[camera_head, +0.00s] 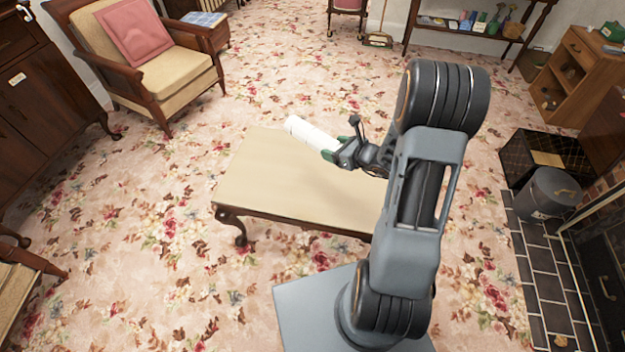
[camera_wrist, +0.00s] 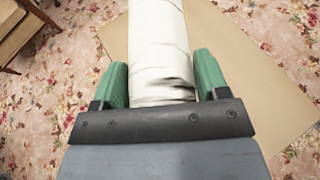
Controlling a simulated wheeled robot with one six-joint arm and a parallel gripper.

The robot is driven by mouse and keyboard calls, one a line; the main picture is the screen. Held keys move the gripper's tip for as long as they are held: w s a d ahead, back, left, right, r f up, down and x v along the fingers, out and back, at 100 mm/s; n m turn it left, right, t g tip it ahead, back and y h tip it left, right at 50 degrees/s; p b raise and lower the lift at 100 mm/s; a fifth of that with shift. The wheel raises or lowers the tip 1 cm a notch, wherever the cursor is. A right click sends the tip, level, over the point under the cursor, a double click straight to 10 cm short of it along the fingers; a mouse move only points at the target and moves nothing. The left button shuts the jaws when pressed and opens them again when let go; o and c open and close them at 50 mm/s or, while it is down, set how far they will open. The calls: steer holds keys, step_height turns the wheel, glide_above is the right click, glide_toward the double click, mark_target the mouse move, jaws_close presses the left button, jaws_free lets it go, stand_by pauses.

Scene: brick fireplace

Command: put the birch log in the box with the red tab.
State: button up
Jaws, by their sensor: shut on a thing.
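My gripper (camera_head: 342,152) is shut on the birch log (camera_head: 308,132), a white cylinder held out over the low table. In the wrist view the log (camera_wrist: 158,45) has dark bark marks and sits between the green fingers of my gripper (camera_wrist: 165,85). A black box (camera_head: 517,165) with gold lines stands at the right by the hearth, a tan label on it. I cannot make out a red tab on it or on any other box in view.
The low table (camera_head: 260,180) has a bare beige top. A grey bucket (camera_head: 547,195) stands on the dark tiled hearth (camera_head: 535,260) at the right. An armchair (camera_head: 165,75) with a pink cushion is at the upper left. Patterned carpet lies open around the table.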

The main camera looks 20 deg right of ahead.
steer(key=s+d+f+n+y+b, duration=0.1)
steer(key=s+d+f+b, duration=0.2)
steer(key=d+f+b, duration=0.45)
steer(key=s+d+f+b, duration=0.3)
steer(key=d+f+b, duration=0.4)
steer(key=d, duration=0.1)
steer(key=shift+g, duration=0.3)
steer(key=f+b+x, duration=0.1)
steer(key=x, duration=0.4)
steer(key=s+b+x, duration=0.1)
steer(key=b+x, duration=0.1)
steer(key=x, duration=0.3)
steer(key=f+b+x, duration=0.1)
steer(key=b+x, duration=0.1)
steer(key=x, duration=0.3)
steer(key=shift+a+f, duration=0.25)
steer(key=shift+f, duration=0.25)
steer(key=shift+w+a+f, duration=0.1)
steer(key=shift+f, duration=0.1)
steer(key=shift+w+a+f+b, duration=0.15)
steer(key=shift+f+b, duration=0.9)
steer(key=shift+f, duration=0.65)
